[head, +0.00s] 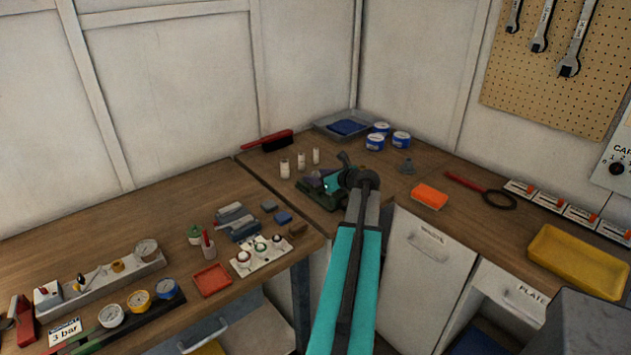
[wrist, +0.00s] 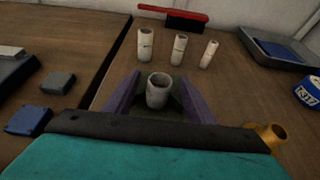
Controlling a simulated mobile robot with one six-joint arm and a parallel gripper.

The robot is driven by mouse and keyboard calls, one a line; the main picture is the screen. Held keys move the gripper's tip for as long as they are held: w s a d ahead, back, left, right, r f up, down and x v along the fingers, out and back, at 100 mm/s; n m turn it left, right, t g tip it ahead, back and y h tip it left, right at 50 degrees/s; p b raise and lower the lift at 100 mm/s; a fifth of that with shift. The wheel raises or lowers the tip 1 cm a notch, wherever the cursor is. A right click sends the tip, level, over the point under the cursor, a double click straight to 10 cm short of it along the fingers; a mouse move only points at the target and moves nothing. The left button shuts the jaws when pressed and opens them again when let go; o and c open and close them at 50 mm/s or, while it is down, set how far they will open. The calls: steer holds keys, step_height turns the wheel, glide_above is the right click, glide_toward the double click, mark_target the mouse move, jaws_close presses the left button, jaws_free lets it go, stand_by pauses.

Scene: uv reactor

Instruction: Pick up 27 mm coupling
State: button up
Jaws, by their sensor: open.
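A short grey hollow cylinder (wrist: 158,90), which looks like a coupling, stands upright with its open end up in the wrist view. No size mark on it can be read. My gripper (wrist: 158,79) is open, with one purple finger on each side of the cylinder. Small gaps seem to show between cylinder and fingers; contact cannot be told. In the head view my gripper (head: 322,178) is at the back corner of the bench, and the cylinder cannot be made out there.
Several pale tubes stand behind the gripper, including one at the left (wrist: 145,45). A red brush (wrist: 172,18) lies by the wall. A brass-coloured fitting (wrist: 270,135) is close at right. A grey tray (head: 342,125) and blue-white tins (head: 375,142) stand at the back.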

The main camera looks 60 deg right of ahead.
steer(key=shift+w+d+f, duration=0.2)
steer(key=shift+w+f, duration=0.1)
steer(key=shift+w, duration=0.3)
steer(key=c, duration=1.1)
